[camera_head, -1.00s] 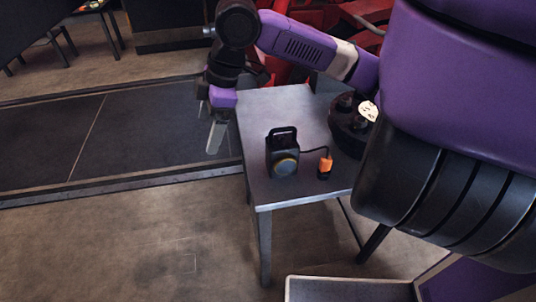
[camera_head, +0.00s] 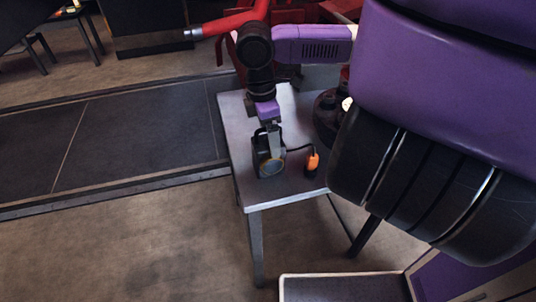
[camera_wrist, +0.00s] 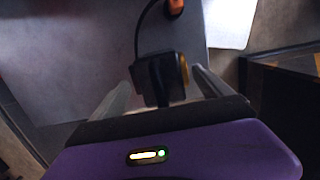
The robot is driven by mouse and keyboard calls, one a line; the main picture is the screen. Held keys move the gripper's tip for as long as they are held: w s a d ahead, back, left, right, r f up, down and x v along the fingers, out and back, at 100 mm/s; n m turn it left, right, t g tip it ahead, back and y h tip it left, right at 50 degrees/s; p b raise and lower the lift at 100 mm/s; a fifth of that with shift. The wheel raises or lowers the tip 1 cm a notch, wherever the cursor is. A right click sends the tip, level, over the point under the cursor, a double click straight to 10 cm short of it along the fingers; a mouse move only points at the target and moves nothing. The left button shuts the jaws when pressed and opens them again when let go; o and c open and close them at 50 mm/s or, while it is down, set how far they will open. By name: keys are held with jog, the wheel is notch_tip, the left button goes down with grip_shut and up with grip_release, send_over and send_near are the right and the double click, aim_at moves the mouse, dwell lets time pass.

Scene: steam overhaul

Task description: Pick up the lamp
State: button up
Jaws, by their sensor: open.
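The lamp, a black box with a round yellowish lens (camera_head: 270,165), stands on the small grey table. My gripper (camera_head: 274,152) is open over it in the head view and hides part of its top and handle. In the wrist view the lamp (camera_wrist: 160,72) lies between the two spread fingers of my gripper (camera_wrist: 162,85). A gap shows between each finger and the lamp's body, and the fingers are not closed on it.
An orange-and-black piece (camera_head: 312,163) on a cable stands on the table (camera_head: 240,180) right of the lamp; it also shows in the wrist view (camera_wrist: 176,6). A dark round object (camera_head: 328,112) is at the table's right. Red machinery (camera_head: 225,26) stands behind.

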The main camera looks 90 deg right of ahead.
jog(key=shift+f, duration=0.5)
grip_shut()
jog(key=shift+r, duration=0.1)
